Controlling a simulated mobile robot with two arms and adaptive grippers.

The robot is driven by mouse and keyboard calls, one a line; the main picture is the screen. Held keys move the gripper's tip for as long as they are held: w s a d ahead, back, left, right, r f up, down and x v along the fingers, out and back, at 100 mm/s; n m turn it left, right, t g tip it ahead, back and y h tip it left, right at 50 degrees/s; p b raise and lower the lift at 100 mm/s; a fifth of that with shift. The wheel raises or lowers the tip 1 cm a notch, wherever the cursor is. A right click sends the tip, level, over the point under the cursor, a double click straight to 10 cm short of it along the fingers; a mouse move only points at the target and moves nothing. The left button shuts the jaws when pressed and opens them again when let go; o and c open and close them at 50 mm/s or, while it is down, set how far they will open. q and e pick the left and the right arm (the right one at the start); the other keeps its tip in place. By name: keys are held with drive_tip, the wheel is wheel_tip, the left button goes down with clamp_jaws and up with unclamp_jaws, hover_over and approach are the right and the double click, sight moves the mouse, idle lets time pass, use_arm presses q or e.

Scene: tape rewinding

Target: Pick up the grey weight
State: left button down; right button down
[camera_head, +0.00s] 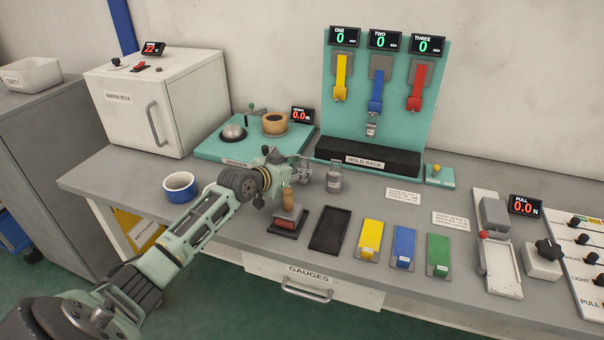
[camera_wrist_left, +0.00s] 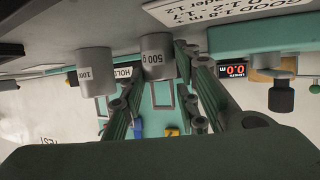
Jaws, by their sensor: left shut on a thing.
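My left gripper (camera_head: 299,164) is above the middle of the bench and is shut on a grey weight. In the left wrist view, which is upside down, this weight, marked 500 g (camera_wrist_left: 157,58), sits between the two fingers. I cannot tell whether its base is clear of the bench. A second grey weight (camera_head: 334,181) stands on the bench just right of the gripper; it also shows in the left wrist view, marked with a number beginning 100 (camera_wrist_left: 95,72). My right gripper is not in view.
A wooden-handled stamp (camera_head: 288,206) and a dark tray (camera_head: 330,230) lie in front of the gripper. A teal rack (camera_head: 388,70) with yellow, blue and red tapes stands behind. Yellow (camera_head: 370,238), blue and green blocks lie right.

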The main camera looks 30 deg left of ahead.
use_arm(q)
wheel_tip(320, 180, up, 10)
drive_tip(key=shift+b, duration=0.35)
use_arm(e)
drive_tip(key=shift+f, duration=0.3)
use_arm(q)
drive_tip(key=shift+r, duration=0.15)
